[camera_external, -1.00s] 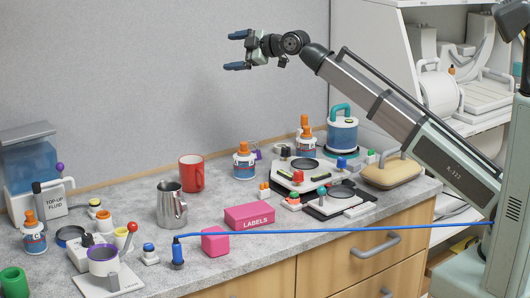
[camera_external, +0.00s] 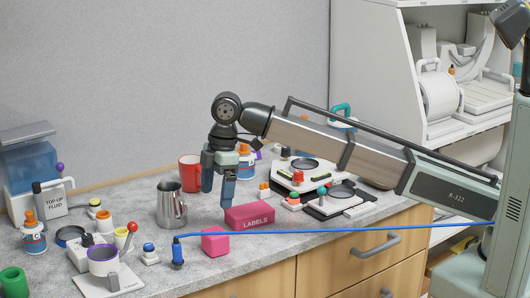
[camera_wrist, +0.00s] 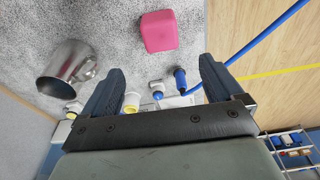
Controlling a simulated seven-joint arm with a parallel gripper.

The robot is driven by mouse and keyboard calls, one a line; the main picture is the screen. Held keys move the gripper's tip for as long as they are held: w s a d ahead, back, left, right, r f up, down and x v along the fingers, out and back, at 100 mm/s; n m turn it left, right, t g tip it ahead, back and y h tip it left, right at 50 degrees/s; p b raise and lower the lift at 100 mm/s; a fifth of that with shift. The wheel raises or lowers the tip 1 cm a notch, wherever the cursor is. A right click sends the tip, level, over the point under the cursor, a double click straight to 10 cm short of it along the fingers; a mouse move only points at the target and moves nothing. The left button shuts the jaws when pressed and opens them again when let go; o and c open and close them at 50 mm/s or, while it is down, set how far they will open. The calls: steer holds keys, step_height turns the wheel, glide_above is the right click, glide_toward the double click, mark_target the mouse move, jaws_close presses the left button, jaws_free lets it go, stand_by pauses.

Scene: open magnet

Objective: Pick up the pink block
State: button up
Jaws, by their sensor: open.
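The plain pink block (camera_external: 215,241) sits on the grey counter near its front edge, with the blue cable (camera_external: 330,230) running right beside it. In the wrist view a pink block (camera_wrist: 158,31) shows at the top middle, beyond the fingertips. My gripper (camera_external: 217,190) points down with its blue fingers apart and empty. It is above the counter, over the area between the metal pitcher (camera_external: 171,204) and the pink LABELS box (camera_external: 249,217). In the wrist view my gripper (camera_wrist: 160,66) has nothing between its fingers.
The cable's blue plug (camera_external: 178,252) stands left of the block. A red mug (camera_external: 191,172) is behind the pitcher. Trays with small coloured parts (camera_external: 304,172) lie to the right.

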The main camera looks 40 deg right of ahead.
mark_target(215, 231)
steer(key=f, duration=0.5)
steer(key=a+f, duration=0.1)
steer(key=f, duration=0.2)
steer(key=shift+s+a+f, duration=0.1)
steer(key=shift+f, duration=0.1)
steer(key=shift+a+f, duration=0.1)
steer(key=shift+f, duration=2.65)
steer(key=c, duration=1)
